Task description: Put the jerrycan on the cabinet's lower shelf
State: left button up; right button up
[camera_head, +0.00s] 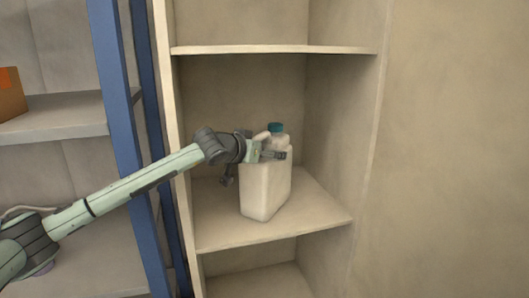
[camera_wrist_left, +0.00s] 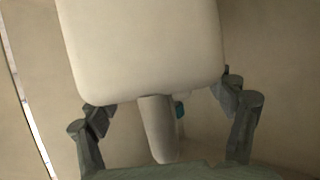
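The jerrycan (camera_head: 264,190) is off-white with a teal cap (camera_head: 276,127). In the head view it appears to stand upright on the cabinet's shelf (camera_head: 310,215), below a higher board. My left gripper (camera_head: 256,165) is at its upper part, by the handle. In the left wrist view the jerrycan's body (camera_wrist_left: 145,45) fills the top, and its handle (camera_wrist_left: 158,128) lies between the widely spread fingers of my left gripper (camera_wrist_left: 165,107). The fingers look apart from the handle. The cap (camera_wrist_left: 179,109) is mostly hidden behind the handle. My right gripper is not in view.
The cabinet's upper board (camera_head: 275,50) is above the jerrycan, and another level (camera_head: 262,283) lies below. Its side walls are close on both sides. A blue-framed rack (camera_head: 118,60) with a cardboard box (camera_head: 10,95) stands at the left. The shelf is free right of the jerrycan.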

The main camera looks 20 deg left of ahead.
pick_arm(q)
jog(key=shift+o, duration=1.4)
jog(key=shift+r, duration=0.1)
